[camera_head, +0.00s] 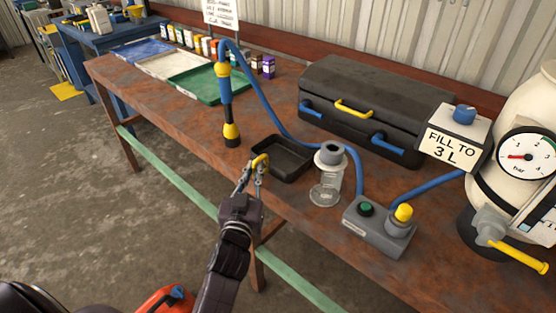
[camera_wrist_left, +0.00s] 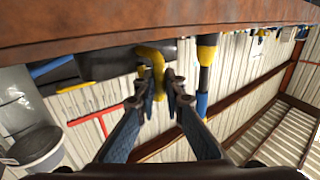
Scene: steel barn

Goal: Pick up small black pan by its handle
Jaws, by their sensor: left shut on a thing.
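The small black pan (camera_head: 287,158) is a dark, square, shallow pan with a yellow handle (camera_head: 260,161) that points to the left, near the front edge of the workbench. My left gripper (camera_head: 257,174) reaches in from the front edge and is shut on the yellow handle. In the left wrist view, which is upside down, the fingers (camera_wrist_left: 165,82) stand on both sides of the handle (camera_wrist_left: 155,62). I cannot tell whether the pan touches the bench. My right gripper is not in view.
A blue and yellow-black hand tool (camera_head: 226,100) on a blue hose stands left of the pan. A clear cylinder (camera_head: 326,188) and a grey button box (camera_head: 380,228) stand to the right. A black case (camera_head: 360,95) lies behind. Bare rusty bench (camera_head: 190,113) lies left.

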